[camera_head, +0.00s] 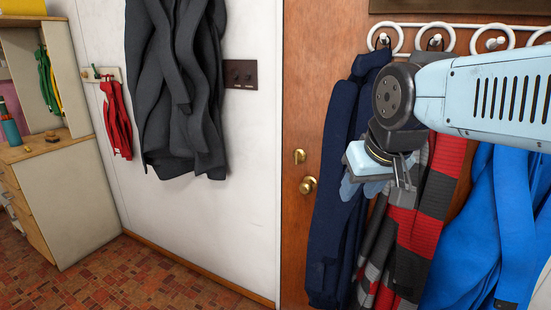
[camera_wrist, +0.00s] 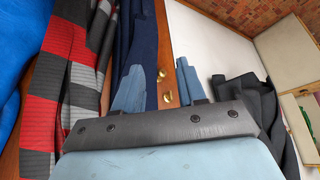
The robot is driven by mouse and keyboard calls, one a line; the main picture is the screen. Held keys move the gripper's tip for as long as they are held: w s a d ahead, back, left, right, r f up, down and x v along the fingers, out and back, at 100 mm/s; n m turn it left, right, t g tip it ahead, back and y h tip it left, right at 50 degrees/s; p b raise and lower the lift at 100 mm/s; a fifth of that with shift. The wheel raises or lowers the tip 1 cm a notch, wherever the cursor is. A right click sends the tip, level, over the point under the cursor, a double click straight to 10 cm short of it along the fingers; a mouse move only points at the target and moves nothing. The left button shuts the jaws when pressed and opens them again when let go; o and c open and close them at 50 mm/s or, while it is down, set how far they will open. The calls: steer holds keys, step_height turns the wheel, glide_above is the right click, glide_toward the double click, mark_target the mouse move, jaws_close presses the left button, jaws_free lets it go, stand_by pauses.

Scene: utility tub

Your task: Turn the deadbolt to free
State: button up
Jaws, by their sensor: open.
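The brass deadbolt (camera_head: 300,156) is a small thumb-turn on the brown wooden door (camera_head: 298,90), just above a round brass doorknob (camera_head: 308,185). Its exact turn angle is too small to read. My gripper (camera_head: 360,186) is open and empty, to the right of the deadbolt, in front of the hanging clothes and apart from the lock. In the wrist view the picture is upside down. The deadbolt (camera_wrist: 167,97) and the knob (camera_wrist: 165,76) show between the two blue fingers of my gripper (camera_wrist: 159,66), some way beyond them.
A navy coat (camera_head: 340,200), a red and grey striped scarf (camera_head: 425,215) and a blue jacket (camera_head: 500,225) hang from a hook rail (camera_head: 470,41) right of the lock. A dark grey coat (camera_head: 185,90) hangs on the white wall. The space before the lock is clear.

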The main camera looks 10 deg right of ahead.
steer(key=shift+s+d, duration=0.1)
steer(key=shift+s, duration=0.05)
steer(key=w+d+f+n+g+h, duration=0.4)
steer(key=w+d+n+h, duration=0.2)
steer(key=w, duration=0.2)
steer(key=n+t+h, duration=0.5)
steer(key=n+t, duration=0.8)
steer(key=n, duration=1)
glide_toward(296, 158)
steer(key=x, duration=0.9)
steer(key=shift+d, duration=0.15)
